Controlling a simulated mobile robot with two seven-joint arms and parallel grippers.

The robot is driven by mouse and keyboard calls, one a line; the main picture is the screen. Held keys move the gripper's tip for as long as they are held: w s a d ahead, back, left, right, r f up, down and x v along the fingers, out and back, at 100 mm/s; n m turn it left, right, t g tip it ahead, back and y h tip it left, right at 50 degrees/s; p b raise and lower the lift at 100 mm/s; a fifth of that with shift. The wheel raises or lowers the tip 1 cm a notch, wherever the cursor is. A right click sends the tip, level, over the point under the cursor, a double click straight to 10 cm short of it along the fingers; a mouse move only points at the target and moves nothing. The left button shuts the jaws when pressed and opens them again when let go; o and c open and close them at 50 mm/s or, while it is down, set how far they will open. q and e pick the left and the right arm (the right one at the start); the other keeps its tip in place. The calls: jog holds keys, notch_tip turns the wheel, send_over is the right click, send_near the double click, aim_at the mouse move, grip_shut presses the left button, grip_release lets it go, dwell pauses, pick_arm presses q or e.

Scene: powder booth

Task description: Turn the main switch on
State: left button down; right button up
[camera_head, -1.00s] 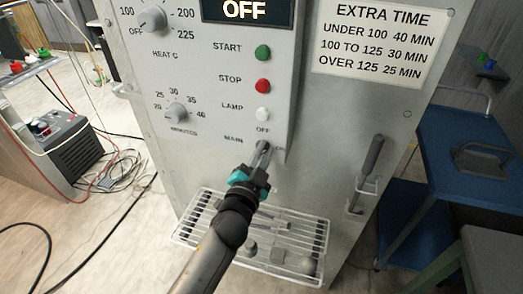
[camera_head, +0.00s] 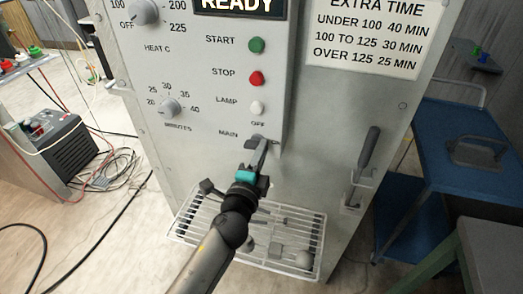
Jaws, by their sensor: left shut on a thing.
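The main switch (camera_head: 254,142) is a dark grey knob low on the panel, between the labels MAIN and OFF. The ON label is hidden. My left gripper (camera_head: 262,152), with teal parts, reaches up from below and is shut on the main switch, covering part of it. The display (camera_head: 240,5) at the top of the panel reads READY. My right gripper is not in view.
Above are the green start (camera_head: 257,45), red stop (camera_head: 257,78) and white lamp (camera_head: 258,107) buttons. A wire rack (camera_head: 187,228) sticks out below the panel. A door handle (camera_head: 368,150) and blue cart (camera_head: 450,150) are at right. Cables lie on the floor.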

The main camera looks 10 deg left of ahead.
pick_arm(q)
jog(key=shift+m, duration=0.5)
jog(key=c, duration=0.9)
grip_release()
jog(key=shift+f, duration=0.1)
jog(key=shift+s+a+b, duration=0.15)
jog(key=shift+s+b, duration=0.65)
jog(key=shift+s, duration=3.05)
jog(key=shift+s+a+b, duration=0.1)
jog(key=shift+s+b, duration=0.7)
jog(key=shift+s, duration=3)
